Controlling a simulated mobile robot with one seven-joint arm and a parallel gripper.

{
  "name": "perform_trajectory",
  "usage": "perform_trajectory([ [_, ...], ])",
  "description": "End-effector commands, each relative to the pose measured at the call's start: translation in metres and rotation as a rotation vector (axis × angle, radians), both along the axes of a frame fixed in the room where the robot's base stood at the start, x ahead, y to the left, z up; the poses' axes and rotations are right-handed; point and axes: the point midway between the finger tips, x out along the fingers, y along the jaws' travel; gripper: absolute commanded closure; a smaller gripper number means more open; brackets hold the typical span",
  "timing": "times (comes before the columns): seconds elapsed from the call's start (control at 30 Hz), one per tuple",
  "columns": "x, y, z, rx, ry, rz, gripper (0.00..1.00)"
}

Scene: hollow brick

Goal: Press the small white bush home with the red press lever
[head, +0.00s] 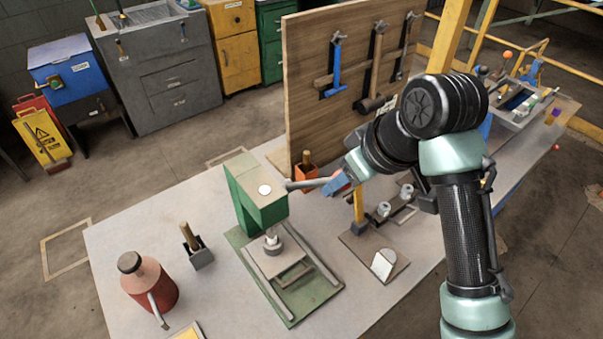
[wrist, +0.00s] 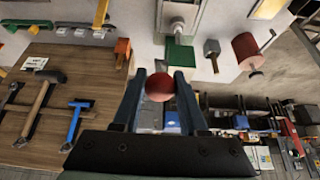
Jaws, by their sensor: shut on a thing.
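The green press (head: 258,195) stands on a green base plate on the table. Its grey lever (head: 308,183) sticks out to the right, about level. My gripper (head: 340,183) is shut on the red knob at the lever's end. In the wrist view the red knob (wrist: 159,87) sits between the two fingers of my gripper (wrist: 158,78). A small pale round piece (head: 272,243), apparently the white bush with the ram just above it, sits under the press head. I cannot tell how deep it sits. The press also shows in the wrist view (wrist: 179,56).
A red can (head: 150,285) and a dark block with a wooden handle (head: 196,252) stand left of the press. An orange holder (head: 307,180) is behind the lever. A wooden tool board (head: 330,120) with hammers rises behind. A brown plate (head: 375,255) lies to the right.

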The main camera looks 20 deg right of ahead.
Motion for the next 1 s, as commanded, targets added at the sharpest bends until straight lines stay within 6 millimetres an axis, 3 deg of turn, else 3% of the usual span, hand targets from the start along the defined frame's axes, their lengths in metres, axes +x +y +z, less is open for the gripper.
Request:
perform_trajectory([
  [0.53,-0.019,-0.006,-0.024,0.002,0.008,0.000,1.00],
  [1.0,-0.024,-0.008,-0.026,0.001,0.008,0.000,1.00],
])
